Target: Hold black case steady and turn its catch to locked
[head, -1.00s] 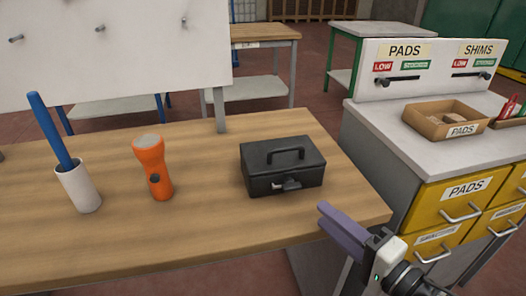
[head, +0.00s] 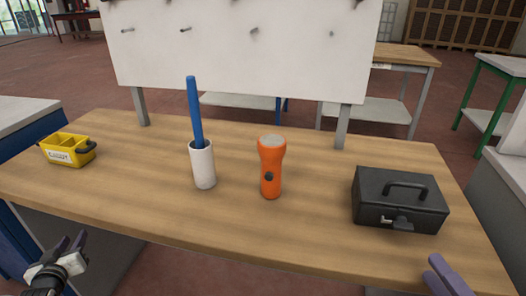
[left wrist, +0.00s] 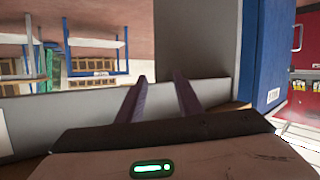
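The black case (head: 399,203) stands shut on the right part of the wooden table in the head view, its handle on the lid. Its metal catch (head: 397,222) is on the front face; I cannot tell its exact setting. My left gripper (head: 73,243) is at the lower left, in front of the table and far from the case. Its two fingers (left wrist: 160,82) stand apart and empty in the left wrist view. My right gripper (head: 437,270) shows only in part at the lower right, in front of the case and apart from it; its opening is unclear.
An orange flashlight (head: 271,168) stands upright left of the case. A white cup (head: 203,166) holds a blue rod (head: 194,110). A yellow caddy (head: 69,151) sits at the table's left end. A white pegboard (head: 240,45) rises behind. The table front (head: 300,235) is clear.

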